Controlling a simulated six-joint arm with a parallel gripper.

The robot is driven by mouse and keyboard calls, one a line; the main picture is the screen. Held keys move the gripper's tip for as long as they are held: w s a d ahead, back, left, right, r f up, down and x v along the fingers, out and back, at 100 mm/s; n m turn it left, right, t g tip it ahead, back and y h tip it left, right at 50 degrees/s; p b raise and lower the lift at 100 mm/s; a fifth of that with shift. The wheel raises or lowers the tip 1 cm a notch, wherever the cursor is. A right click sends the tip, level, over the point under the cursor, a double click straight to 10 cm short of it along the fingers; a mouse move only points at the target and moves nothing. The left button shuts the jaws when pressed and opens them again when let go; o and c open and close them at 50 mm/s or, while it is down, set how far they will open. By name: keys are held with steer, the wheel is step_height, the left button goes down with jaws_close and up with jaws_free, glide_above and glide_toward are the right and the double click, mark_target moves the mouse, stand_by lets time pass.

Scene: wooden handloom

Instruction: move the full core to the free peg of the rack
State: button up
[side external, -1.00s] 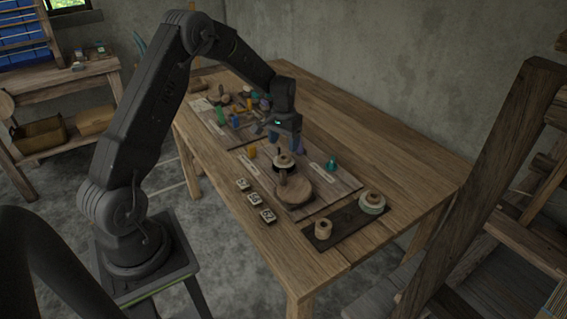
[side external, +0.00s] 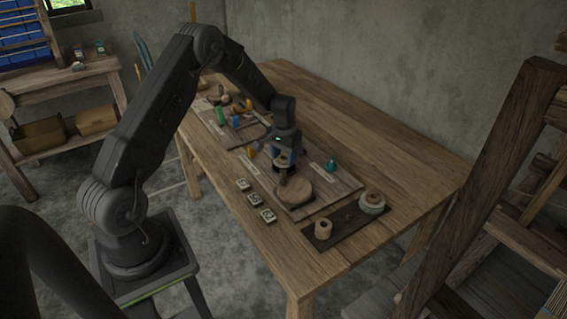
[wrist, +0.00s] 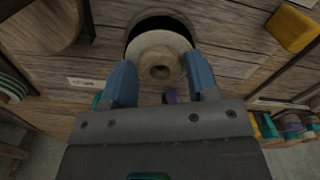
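A pale wooden core with a central hole (wrist: 161,66) stands on a wide light disc between my fingertips in the wrist view. In the side view this core (side external: 283,160) stands upright on the board behind a round wooden block. My gripper (wrist: 162,82) is open, its two blue fingers on either side of the core, with no clear contact. It also shows over the core in the side view (side external: 286,152). The dark rack (side external: 340,222) at the table's front right holds a small pale spool (side external: 323,229) and a wider greenish one (side external: 372,202). A free peg between them is too small to make out.
Several small square tiles (side external: 255,199) lie to the left. The table's right rear (side external: 380,140) is clear.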

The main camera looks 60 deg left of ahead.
steer(key=c, duration=0.5)
steer(key=shift+o, duration=0.2)
steer(key=shift+r, duration=2.8)
